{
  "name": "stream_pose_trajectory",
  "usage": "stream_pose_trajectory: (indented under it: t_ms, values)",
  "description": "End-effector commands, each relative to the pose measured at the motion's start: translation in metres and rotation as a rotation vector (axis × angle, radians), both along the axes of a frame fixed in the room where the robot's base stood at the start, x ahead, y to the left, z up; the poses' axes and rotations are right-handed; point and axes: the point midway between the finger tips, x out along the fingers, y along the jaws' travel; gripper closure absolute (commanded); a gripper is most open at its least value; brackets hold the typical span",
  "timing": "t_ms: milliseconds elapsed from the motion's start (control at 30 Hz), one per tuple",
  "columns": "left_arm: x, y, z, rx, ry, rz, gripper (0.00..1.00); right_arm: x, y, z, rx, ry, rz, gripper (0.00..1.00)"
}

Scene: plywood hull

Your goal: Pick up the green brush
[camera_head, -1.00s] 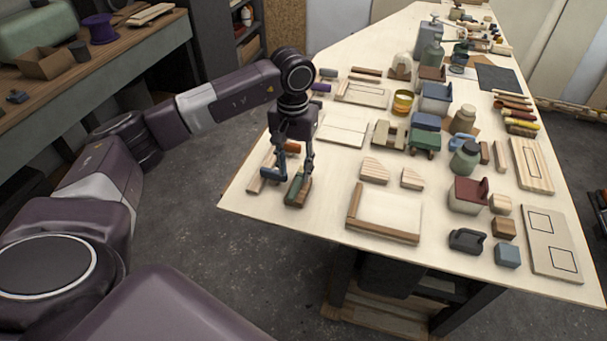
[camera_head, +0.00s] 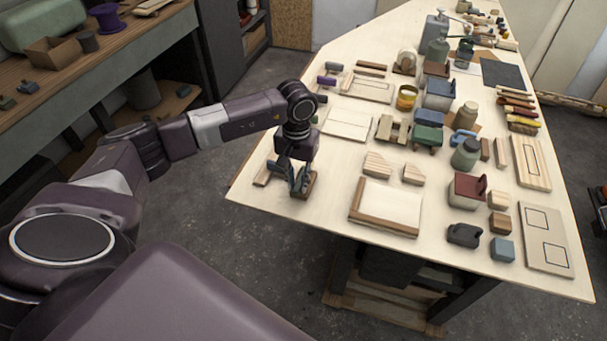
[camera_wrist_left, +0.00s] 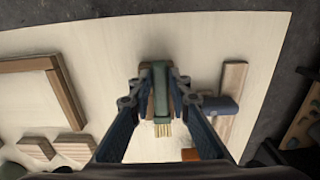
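The green brush (camera_wrist_left: 161,90), with a green body, a brown wooden side and pale bristles, lies on the plywood table near its left front corner. In the head view the brush (camera_head: 310,186) is partly hidden by my left gripper (camera_head: 299,188). In the left wrist view the fingers of my left gripper (camera_wrist_left: 163,84) converge on both sides of the brush and look closed against it. The brush shows no clear lift off the table. My right gripper is not in view.
A wooden block with a blue-grey object (camera_wrist_left: 218,104) lies close beside the brush. A wood-edged pale tray (camera_head: 388,205) and two wooden wedges (camera_head: 377,163) lie to the right. The table's front edge is close.

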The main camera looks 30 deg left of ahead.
Motion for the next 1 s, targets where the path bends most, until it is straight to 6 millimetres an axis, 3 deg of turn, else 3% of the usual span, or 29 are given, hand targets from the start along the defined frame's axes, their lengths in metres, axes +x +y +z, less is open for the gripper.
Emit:
stream_pose_trajectory:
  t_ms: [133, 467, 633, 767, 1000]
  values:
    - [0.000, 0.000, 0.000, 0.000, 0.000, 0.000, 1.00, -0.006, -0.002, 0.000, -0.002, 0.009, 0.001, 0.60]
    - [0.001, 0.000, 0.003, -0.001, -0.001, 0.000, 1.00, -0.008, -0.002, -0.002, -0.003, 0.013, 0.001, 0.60]
    - [0.002, 0.001, 0.016, -0.001, -0.004, 0.000, 1.00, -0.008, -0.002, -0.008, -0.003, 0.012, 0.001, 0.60]
    - [0.003, 0.001, 0.040, 0.000, -0.008, 0.001, 1.00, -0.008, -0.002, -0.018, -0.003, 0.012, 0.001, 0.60]
    - [0.002, 0.000, 0.111, -0.001, -0.010, 0.000, 1.00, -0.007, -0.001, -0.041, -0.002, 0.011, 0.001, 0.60]
